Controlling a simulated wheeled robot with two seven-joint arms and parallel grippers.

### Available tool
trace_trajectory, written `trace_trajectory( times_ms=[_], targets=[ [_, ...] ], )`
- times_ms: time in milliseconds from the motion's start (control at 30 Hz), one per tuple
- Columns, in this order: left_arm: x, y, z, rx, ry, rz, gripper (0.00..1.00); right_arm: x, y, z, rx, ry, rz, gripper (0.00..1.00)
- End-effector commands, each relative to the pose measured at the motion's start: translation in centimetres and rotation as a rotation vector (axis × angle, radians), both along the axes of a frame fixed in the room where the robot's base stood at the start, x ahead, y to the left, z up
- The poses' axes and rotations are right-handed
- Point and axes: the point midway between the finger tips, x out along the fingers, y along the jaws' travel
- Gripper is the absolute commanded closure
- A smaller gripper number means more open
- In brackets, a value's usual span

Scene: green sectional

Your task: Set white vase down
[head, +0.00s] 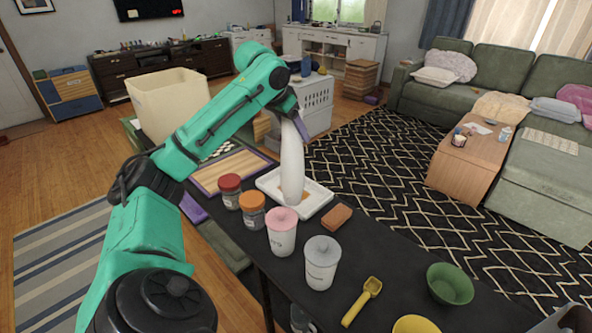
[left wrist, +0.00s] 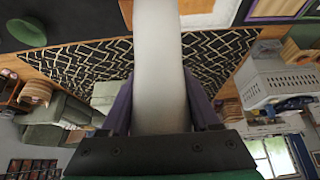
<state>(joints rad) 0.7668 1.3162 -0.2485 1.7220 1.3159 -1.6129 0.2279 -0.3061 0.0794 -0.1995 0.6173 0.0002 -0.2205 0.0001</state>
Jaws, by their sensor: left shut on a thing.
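The tall white vase (head: 292,165) is upright over the white tray (head: 318,207) on the dark table. Its base appears within the tray's rim; I cannot tell if it touches the tray floor. My left gripper (head: 291,113) is shut on the vase near its top. In the left wrist view the white vase (left wrist: 158,60) runs between the purple fingers of my left gripper (left wrist: 160,112). The vase's top is hidden by the gripper. My right gripper is not clearly in view.
Close to the tray stand a red-lidded jar (head: 229,190), an orange-lidded jar (head: 252,208), a pink-lidded canister (head: 282,232), a grey-lidded canister (head: 321,262) and a brown block (head: 336,217). A yellow scoop (head: 362,300) and a green bowl (head: 450,284) lie nearer. Bare tabletop (head: 395,250) shows right of the block.

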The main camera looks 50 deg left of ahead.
Motion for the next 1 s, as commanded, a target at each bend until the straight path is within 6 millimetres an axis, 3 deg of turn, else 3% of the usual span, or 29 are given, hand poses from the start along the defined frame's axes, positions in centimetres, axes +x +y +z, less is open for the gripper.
trace_trajectory(
  times_ms=[33,200,533,967,1000],
  targets=[
    [-0.1,0.1,-2.1,0.006,0.001,0.002,1.0,0.0,0.0,-1.3,0.0,0.0,0.0,0.5],
    [-0.1,0.1,-6.7,0.006,-0.001,0.001,1.0,0.2,0.0,-3.4,0.001,-0.003,0.001,0.5],
    [0.0,0.1,-11.2,0.006,-0.004,0.0,1.0,0.5,0.0,-5.0,0.001,-0.008,0.001,0.5],
    [0.1,0.0,-12.3,0.002,-0.007,0.0,1.0,0.6,0.0,-5.3,0.001,-0.01,0.001,0.5],
    [0.0,0.0,-12.5,0.001,-0.001,-0.001,0.22,0.6,0.0,-5.2,0.001,-0.01,0.001,0.5]
  ],
)
